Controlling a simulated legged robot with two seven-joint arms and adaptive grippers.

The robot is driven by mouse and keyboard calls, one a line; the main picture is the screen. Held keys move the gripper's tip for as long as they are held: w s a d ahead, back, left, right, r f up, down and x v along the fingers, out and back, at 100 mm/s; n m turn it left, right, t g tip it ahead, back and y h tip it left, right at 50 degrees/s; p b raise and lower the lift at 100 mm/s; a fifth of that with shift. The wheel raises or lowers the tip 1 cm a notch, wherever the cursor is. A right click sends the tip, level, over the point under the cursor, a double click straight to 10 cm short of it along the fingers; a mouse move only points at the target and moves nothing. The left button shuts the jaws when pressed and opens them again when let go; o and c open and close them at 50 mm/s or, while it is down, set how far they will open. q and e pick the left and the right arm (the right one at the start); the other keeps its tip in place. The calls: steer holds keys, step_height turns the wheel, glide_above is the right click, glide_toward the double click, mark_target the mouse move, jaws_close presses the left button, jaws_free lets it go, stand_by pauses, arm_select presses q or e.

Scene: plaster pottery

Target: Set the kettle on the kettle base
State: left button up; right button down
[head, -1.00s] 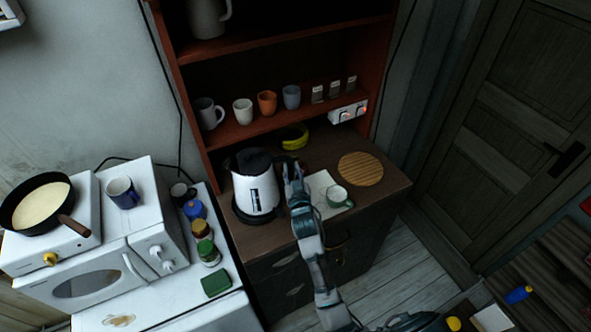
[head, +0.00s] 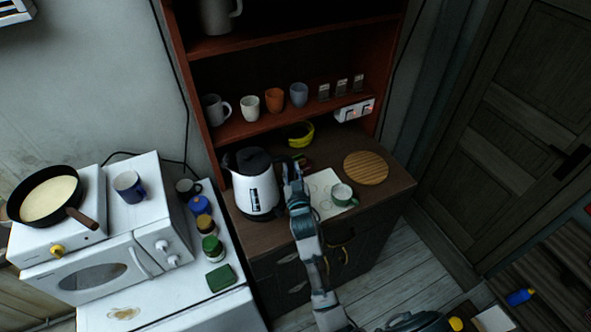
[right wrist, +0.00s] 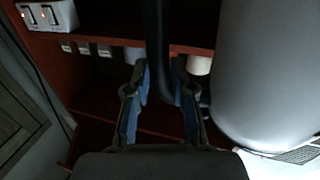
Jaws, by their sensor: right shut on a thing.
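The white kettle (head: 256,192) with a black lid stands upright over the left front part of the wooden cabinet top. A dark rim, apparently the kettle base (head: 259,217), shows under its bottom; I cannot tell whether kettle and base touch. My right gripper (head: 294,172) is at the kettle's right side, shut on its handle. In the right wrist view the fingers (right wrist: 160,85) are on either side of the black handle (right wrist: 157,45), and the kettle's pale body (right wrist: 265,75) fills the right. The handle is mostly hidden in the head view. My left gripper is not in view.
A green cup (head: 342,194) on a paper sheet, a round wooden board (head: 366,168) and a yellow item (head: 301,134) share the cabinet top. Shelves with mugs (head: 273,100) rise behind. A microwave (head: 92,268) and jars (head: 205,224) stand left.

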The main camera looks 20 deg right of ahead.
steer(key=shift+r, duration=0.3)
steer(key=shift+d, duration=0.35)
steer(key=shift+d+f, duration=0.45)
steer(key=shift+f, duration=0.05)
steer(key=c, duration=1.3)
jaws_free()
steer(key=shift+d+f, duration=0.1)
steer(key=shift+d, duration=0.2)
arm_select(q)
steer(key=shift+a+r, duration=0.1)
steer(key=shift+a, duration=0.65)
arm_select(e)
steer(key=shift+o, duration=0.2)
steer(key=shift+d+f, duration=0.1)
